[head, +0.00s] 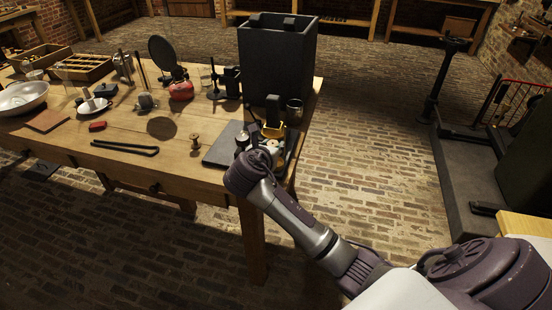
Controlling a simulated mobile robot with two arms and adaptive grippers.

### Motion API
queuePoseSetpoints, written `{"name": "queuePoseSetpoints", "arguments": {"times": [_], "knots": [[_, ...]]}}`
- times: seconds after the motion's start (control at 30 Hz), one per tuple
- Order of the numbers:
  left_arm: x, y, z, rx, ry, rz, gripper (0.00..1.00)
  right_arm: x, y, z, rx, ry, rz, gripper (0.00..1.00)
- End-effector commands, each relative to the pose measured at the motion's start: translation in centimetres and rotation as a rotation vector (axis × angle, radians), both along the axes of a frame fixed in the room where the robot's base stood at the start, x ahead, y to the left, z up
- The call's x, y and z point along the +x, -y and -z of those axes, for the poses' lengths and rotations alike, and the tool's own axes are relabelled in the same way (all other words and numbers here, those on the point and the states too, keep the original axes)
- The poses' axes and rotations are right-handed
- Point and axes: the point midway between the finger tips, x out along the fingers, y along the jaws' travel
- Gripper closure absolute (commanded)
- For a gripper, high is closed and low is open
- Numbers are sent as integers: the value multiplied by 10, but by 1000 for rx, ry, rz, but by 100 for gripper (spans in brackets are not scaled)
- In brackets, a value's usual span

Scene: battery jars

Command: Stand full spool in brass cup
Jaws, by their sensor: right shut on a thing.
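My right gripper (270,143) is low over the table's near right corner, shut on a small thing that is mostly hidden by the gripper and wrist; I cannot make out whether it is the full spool. A yellow piece (273,131) shows just beyond the gripper; I cannot tell what it belongs to. A small wooden spool (195,143) stands upright on the table, left of the dark slab, apart from the gripper; its winding is too small to judge. A metal cup (294,111) stands behind the gripper, to its right, and may be the brass cup. My left gripper is not in view.
A dark slab (222,147) lies at the table's near right part. A tall dark box (276,62) stands behind the gripper. A black bar (125,147), a red block (97,126) and a red-based round mirror (181,90) are further left. The wooden table (150,165) is clear around the spool.

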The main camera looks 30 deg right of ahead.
Motion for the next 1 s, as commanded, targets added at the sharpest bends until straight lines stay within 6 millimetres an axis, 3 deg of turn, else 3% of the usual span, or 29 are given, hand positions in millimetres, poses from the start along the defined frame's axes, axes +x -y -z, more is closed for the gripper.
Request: {"name": "queuePoseSetpoints", "arguments": {"times": [0.2, 0.37, 0.6, 0.9, 0.93, 1.0], "knots": [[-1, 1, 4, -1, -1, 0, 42, 17, 22, 16, -1, 2, -1, 91], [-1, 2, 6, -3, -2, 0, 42, 18, 24, 27, 0, 0, -1, 91], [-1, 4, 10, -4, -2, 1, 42, 18, 23, 58, 1, 0, -1, 91], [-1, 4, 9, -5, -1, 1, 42, 18, 23, 59, 0, 0, -2, 91], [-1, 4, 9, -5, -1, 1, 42, 18, 23, 59, 0, 0, -2, 66], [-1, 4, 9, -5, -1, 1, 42, 18, 23, 59, 0, 1, -2, 54]]}}
